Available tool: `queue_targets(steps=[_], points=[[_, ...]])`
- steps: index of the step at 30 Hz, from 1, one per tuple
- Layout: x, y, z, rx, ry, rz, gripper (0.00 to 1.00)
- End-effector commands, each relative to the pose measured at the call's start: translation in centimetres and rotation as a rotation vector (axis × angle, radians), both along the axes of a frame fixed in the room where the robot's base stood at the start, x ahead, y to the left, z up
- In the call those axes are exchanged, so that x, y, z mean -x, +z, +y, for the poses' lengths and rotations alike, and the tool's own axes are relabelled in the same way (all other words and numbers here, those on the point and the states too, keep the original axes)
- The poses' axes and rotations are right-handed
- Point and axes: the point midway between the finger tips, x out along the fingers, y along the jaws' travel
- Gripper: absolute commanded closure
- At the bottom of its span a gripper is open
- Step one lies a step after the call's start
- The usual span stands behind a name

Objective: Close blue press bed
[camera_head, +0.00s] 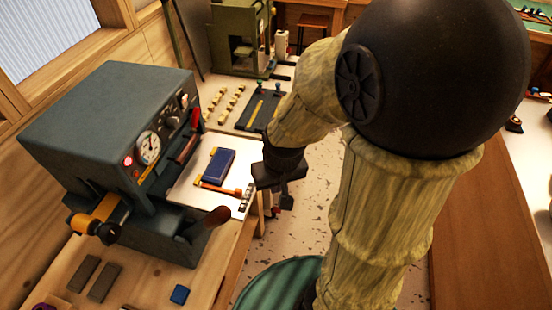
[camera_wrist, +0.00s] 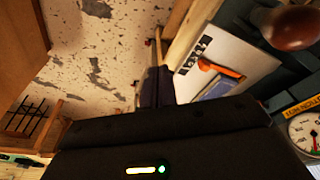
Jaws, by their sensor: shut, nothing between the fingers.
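A dark blue-grey press (camera_head: 105,110) with a round gauge (camera_head: 148,148) stands on the bench at the left. A white plate (camera_head: 185,197), apparently its bed, juts out from its front. A blue block (camera_head: 216,164) and an orange-handled tool (camera_head: 220,189) lie on the plate. A metal strip (camera_head: 246,200) with dark marks sits at its outer edge. My gripper (camera_head: 286,203) is shut and empty, just right of that edge; I cannot tell if it touches. In the wrist view my fingers (camera_wrist: 157,88) are beside the plate (camera_wrist: 228,45) and strip (camera_wrist: 194,55).
A brown wooden handle (camera_head: 214,219) sticks out at the press's near front corner. Small yellowish pieces (camera_head: 222,103) and a dark tray (camera_head: 260,108) lie farther back. A green press (camera_head: 240,35) stands behind. A round green top (camera_head: 280,283) is below my arm. The speckled floor is open.

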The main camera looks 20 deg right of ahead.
Motion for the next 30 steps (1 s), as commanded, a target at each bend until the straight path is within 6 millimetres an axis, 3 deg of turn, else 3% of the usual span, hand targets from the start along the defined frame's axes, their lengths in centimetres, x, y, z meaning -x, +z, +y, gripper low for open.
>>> queue_targets(steps=[8, 18, 24, 30], points=[[-2.1, -3.2, -1.8, -0.088, -0.108, 0.088, 1.0], [-5.1, -6.2, -4.0, -0.316, -0.252, 0.144, 1.0], [-7.3, -6.6, -5.8, -0.49, -0.338, 0.119, 1.0], [-9.5, -5.5, -8.5, -0.681, -0.421, 0.042, 1.0]])
